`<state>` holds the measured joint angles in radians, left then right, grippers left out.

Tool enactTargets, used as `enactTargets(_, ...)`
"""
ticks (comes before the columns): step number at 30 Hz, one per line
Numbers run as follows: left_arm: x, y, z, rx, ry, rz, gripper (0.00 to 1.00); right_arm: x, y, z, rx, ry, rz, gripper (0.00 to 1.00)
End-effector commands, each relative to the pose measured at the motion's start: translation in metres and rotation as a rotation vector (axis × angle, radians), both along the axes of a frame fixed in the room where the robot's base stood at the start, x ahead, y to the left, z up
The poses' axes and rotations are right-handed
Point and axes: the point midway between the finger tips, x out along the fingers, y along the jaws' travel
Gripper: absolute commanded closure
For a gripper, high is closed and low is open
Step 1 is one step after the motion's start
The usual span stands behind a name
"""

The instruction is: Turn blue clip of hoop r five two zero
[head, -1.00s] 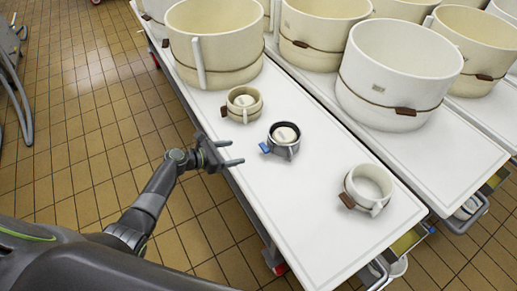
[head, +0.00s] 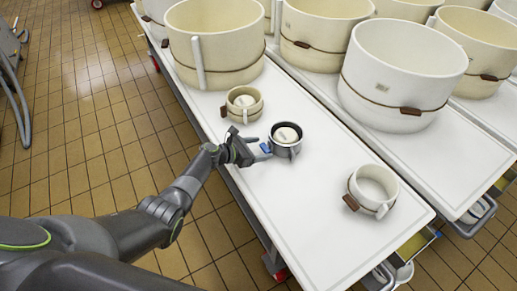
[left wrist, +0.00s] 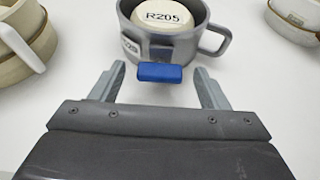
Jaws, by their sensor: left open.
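A small grey metal hoop (head: 286,145) with a dark rim stands on the white table and holds a white round piece. In the left wrist view the grey hoop (left wrist: 176,50) has a handle on its right, and the white piece (left wrist: 172,16) reads R205. A tag (left wrist: 131,47) on the hoop's wall is only partly legible. The blue clip (left wrist: 160,73) sticks out from the near side; it also shows in the head view (head: 266,148). My left gripper (left wrist: 157,85) is open, its fingers either side of the clip and apart from it. My right gripper is out of view.
A small cream hoop (head: 243,103) with a brown clip stands behind the grey hoop, another (head: 374,187) at front right. Large cream vats (head: 213,40) fill the back. The white table (head: 290,205) is clear in front; tiled floor lies left.

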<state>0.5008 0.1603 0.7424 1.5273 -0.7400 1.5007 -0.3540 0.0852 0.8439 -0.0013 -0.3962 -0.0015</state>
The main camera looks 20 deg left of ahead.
Motion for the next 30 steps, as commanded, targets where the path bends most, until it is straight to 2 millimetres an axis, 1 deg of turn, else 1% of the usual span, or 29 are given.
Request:
enactTargets(1,0.000,0.000,0.000,0.000,0.000,0.000,0.31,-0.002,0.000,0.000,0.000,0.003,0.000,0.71)
enactTargets(2,0.000,0.000,0.000,0.000,0.000,0.000,0.34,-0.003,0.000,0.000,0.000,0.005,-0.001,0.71)
enactTargets(9,0.000,0.000,0.000,0.000,0.000,0.000,0.65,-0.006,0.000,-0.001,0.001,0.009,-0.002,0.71)
enactTargets(12,0.000,0.000,0.000,0.000,0.000,0.000,0.76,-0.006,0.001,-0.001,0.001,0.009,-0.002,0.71)
enactTargets(20,-0.001,-0.001,-0.001,0.024,-0.022,0.000,0.76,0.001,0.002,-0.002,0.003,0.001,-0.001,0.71)
enactTargets(30,-0.004,-0.003,-0.003,0.174,-0.171,0.000,0.76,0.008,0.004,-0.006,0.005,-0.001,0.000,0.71)
